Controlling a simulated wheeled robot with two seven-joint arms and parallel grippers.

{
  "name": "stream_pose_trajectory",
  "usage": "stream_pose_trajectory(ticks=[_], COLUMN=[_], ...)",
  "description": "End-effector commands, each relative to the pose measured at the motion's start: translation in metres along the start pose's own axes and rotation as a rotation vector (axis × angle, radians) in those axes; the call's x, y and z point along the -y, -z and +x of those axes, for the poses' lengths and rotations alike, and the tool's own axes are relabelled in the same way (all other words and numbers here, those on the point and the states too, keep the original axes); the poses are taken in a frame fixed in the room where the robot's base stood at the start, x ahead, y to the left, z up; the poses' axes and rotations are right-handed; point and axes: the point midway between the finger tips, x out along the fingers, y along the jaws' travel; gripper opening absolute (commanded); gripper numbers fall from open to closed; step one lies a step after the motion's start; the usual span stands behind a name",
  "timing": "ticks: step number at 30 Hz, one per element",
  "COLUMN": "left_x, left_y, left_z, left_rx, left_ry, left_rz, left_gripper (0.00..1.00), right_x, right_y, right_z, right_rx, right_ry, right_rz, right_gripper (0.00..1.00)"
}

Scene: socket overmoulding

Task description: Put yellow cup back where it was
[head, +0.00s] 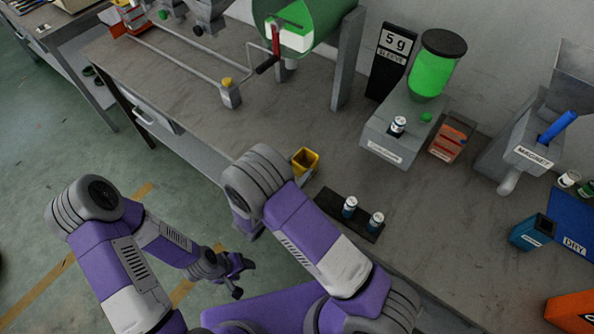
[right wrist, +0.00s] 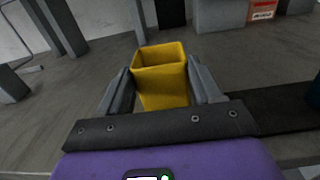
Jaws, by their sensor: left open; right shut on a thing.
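The yellow cup (head: 305,160) is a small square open-topped cup near the front edge of the bench in the head view. In the right wrist view the yellow cup (right wrist: 161,80) stands upright between the two fingers of my right gripper (right wrist: 165,92), which is shut on it. My right arm hides part of that gripper in the head view. I cannot tell whether the cup's base touches the bench. My left gripper (head: 236,275) is open and empty, low over the floor, away from the bench.
A black holder (head: 330,199) with two small vials lies right of the cup. A green-topped dispenser (head: 395,135), an orange block (head: 449,144), a magnet device (head: 520,150) and a blue box (head: 532,232) stand further right. A crank drum (head: 310,20) is behind. Bare bench lies left of the cup.

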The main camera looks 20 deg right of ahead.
Motion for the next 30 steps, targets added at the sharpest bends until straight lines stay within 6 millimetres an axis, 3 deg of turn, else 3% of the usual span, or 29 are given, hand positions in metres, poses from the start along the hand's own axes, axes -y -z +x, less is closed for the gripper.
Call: stream_pose_trajectory(ticks=[11, 12, 17, 30], left_x=[0.0014, 0.0015, 0.0012, 0.0004], left_y=[0.0001, 0.0001, 0.0001, 0.0001], left_z=[0.0038, 0.0041, 0.0031, 0.0009], left_rx=[0.0, 0.0, 0.0, 0.0], left_ry=[0.0, 0.0, 0.0, 0.0], left_rz=[0.0, 0.0, 0.0, 0.0], left_gripper=[0.56, 0.56, 0.56, 0.56], right_x=[-0.0004, -0.0003, -0.0004, -0.0024], right_y=[0.0061, 0.0066, 0.0055, 0.0017], right_z=[-0.0003, -0.0003, -0.0002, -0.0062], right_rx=[0.001, 0.0, 0.0, -0.001], right_ry=[-0.001, -0.001, -0.001, -0.001], right_rz=[0.001, 0.001, 0.001, 0.003], right_gripper=[0.05, 0.66, 0.9, 0.9])
